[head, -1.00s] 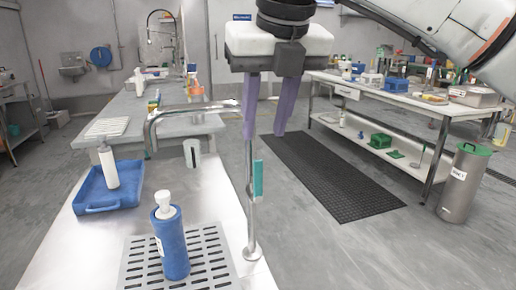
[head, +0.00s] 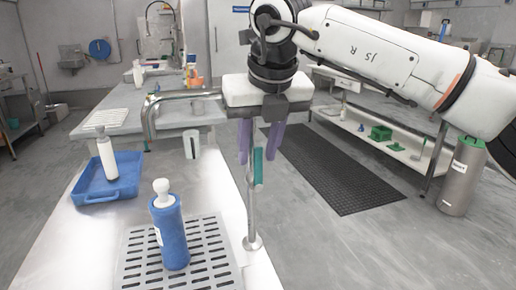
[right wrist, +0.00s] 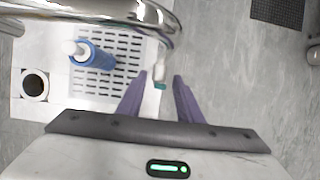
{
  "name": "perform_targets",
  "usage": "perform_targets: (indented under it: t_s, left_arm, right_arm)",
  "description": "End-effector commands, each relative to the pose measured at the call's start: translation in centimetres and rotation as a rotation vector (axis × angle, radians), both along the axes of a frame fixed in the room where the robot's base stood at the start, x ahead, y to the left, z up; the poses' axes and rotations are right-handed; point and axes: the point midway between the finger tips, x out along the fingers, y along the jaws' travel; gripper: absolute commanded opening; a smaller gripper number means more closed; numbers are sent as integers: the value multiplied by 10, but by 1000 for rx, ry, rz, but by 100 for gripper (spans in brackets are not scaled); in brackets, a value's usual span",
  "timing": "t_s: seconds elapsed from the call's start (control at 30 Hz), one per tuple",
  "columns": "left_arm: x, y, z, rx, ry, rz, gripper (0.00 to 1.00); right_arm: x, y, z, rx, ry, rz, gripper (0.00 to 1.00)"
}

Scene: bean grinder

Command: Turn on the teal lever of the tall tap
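The tall tap (head: 252,215) is a chrome post at the counter's right edge, with a spout bending left. Its upright teal lever (head: 258,170) is on the post's right side. My right gripper (head: 257,158) has purple fingers pointing down, at the height of the lever's upper part. In the right wrist view its fingers (right wrist: 159,78) are open and apart, with a small part of the teal lever (right wrist: 160,87) showing between them. I cannot tell whether either finger touches it. The gripper body hides the top of the post in the head view. My left gripper is not in view.
A blue bottle with a white top (head: 170,235) stands on a slotted drain plate (head: 205,235) left of the tap. A blue tray (head: 105,190) with a white bottle and a cup (head: 191,145) are farther left and back. Open floor lies right of the counter.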

Motion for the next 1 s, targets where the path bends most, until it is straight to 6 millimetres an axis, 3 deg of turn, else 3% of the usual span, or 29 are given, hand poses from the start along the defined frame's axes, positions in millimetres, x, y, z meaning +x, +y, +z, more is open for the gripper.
perform_targets:
  t_s: [0.1, 0.3, 0.67, 1.0]
  left_arm:
    - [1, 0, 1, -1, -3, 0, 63]
    - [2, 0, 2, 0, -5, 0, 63]
    - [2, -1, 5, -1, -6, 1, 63]
    - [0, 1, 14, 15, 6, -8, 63]
  right_arm:
    - [0, 0, 0, 0, 0, 0, 31]
    - [0, 0, 0, 0, 0, 0, 0]
    - [-1, 2, 2, -18, -6, 2, 0]
    - [-6, 17, 2, -194, -63, 2, 0]
